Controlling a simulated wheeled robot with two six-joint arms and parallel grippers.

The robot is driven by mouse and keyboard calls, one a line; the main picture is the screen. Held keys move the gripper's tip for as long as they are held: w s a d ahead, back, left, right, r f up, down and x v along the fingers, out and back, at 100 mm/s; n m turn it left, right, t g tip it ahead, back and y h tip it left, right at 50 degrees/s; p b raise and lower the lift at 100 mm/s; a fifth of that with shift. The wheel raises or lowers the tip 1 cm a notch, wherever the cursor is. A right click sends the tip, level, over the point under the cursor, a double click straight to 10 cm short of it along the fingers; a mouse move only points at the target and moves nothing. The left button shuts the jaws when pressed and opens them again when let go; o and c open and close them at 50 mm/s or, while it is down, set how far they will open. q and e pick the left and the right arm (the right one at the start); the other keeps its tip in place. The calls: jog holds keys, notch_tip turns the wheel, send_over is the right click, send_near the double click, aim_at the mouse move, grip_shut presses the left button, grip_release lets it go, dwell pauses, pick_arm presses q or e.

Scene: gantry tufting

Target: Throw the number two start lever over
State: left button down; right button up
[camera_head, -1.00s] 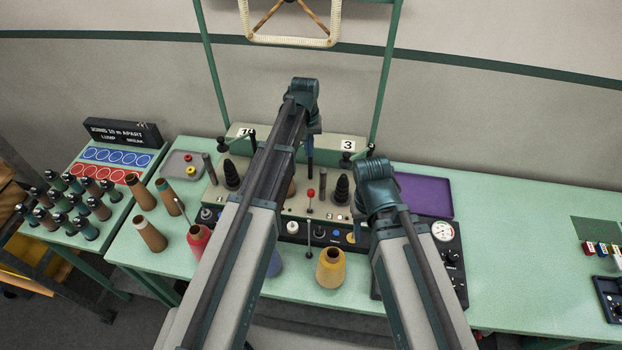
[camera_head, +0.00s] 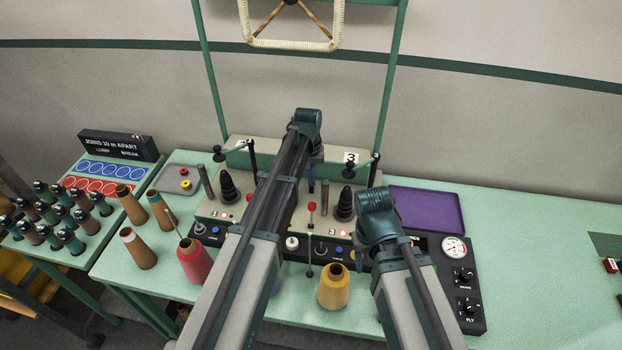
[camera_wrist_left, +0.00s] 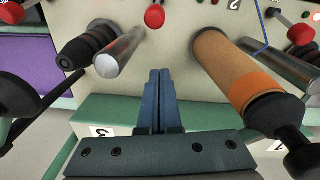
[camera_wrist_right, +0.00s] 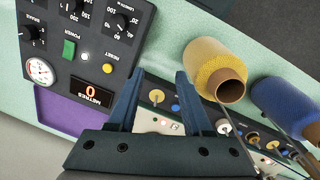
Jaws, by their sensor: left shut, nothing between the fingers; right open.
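The red-knobbed lever (camera_head: 311,207) on the winder front, between the middle and right positions, appears to be number two; its knob also shows at the top of the left wrist view (camera_wrist_left: 155,16). The brown cop (camera_wrist_left: 222,65) at the middle position shows beside it. My left gripper (camera_wrist_left: 160,72) is shut and empty, pointing towards the winder's top behind that knob, apart from it. In the head view its arm hides the middle position.
A yellow cone (camera_head: 333,286) and red cone (camera_head: 194,262) stand before the winder. A metre counter box (camera_head: 468,290) and purple tray (camera_head: 426,208) lie at right. Black guide arms (camera_head: 362,166) stick up behind the spindles. The bench at far right is clearer.

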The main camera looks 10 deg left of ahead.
pick_arm(q)
jog(key=s+f, duration=0.1)
jog(key=s+b, duration=0.1)
jog(key=s+f, duration=0.1)
jog(key=shift+s+d+f+b, duration=0.3)
jog(key=shift+s+d+f, duration=0.05)
jog(key=shift+s+d, duration=0.05)
pick_arm(e)
notch_tip(320, 180, down, 3)
jog(key=shift+r, duration=0.15)
pick_arm(q)
jog(key=shift+s, duration=0.15)
jog(key=shift+s+r+t, duration=0.15)
jog(key=shift+s+t, duration=0.15)
jog(key=shift+t, duration=0.1)
pick_arm(e)
jog(key=shift+r, duration=0.1)
